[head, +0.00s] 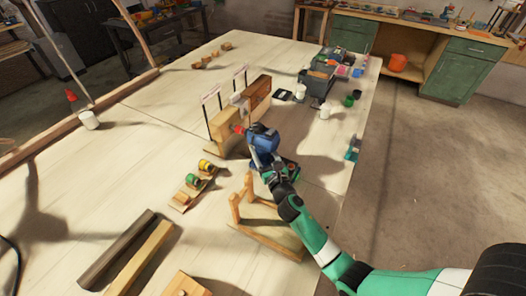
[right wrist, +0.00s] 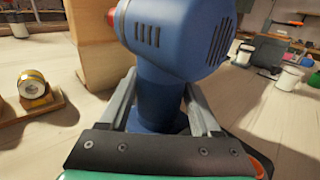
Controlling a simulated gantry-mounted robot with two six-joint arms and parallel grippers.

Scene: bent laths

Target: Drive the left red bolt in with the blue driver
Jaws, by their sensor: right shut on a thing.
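The blue driver (head: 264,141) is upright in my right gripper (head: 262,160), above the pale table. In the right wrist view the two fingers close around the grip of the driver (right wrist: 155,100), below its motor housing. The driver's nose points left toward the upright wooden block (head: 222,128), which also shows in the right wrist view (right wrist: 92,45). A small red part (head: 239,129) shows between the driver and the block; I cannot tell whether it is the driver's red collar or a bolt head. The left red bolt is not clearly visible. My left gripper is out of view.
A wooden stand (head: 268,232) is on the table just in front of the driver. Tape rolls (head: 193,180) sit on a wooden holder at left. Grey bins (head: 318,82) and small containers are behind right. Open table lies at far left.

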